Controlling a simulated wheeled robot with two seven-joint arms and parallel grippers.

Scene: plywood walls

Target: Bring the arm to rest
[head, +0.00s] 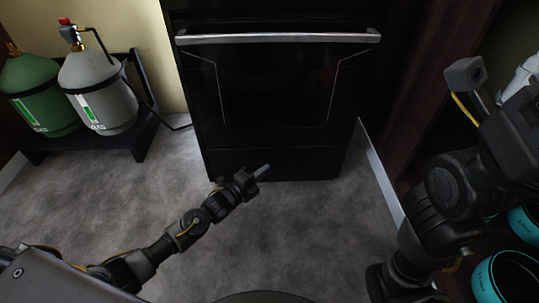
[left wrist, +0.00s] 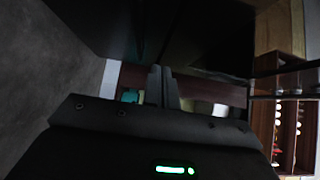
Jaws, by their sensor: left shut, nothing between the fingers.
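My left arm reaches in from the lower left in the head view. Its gripper (head: 262,172) is shut with nothing in it, above the grey floor and in front of the black oven's lower part. In the left wrist view the two dark fingers (left wrist: 162,86) are together. My right arm (head: 450,190) is folded at the right side of the head view. Its fingers do not show.
A black oven (head: 265,90) with a silver handle (head: 280,38) stands ahead. A green gas cylinder (head: 38,95) and a grey one (head: 98,92) stand on a black rack at the left. Teal-rimmed round items (head: 508,275) lie at the lower right. Grey floor (head: 130,190) is clear between.

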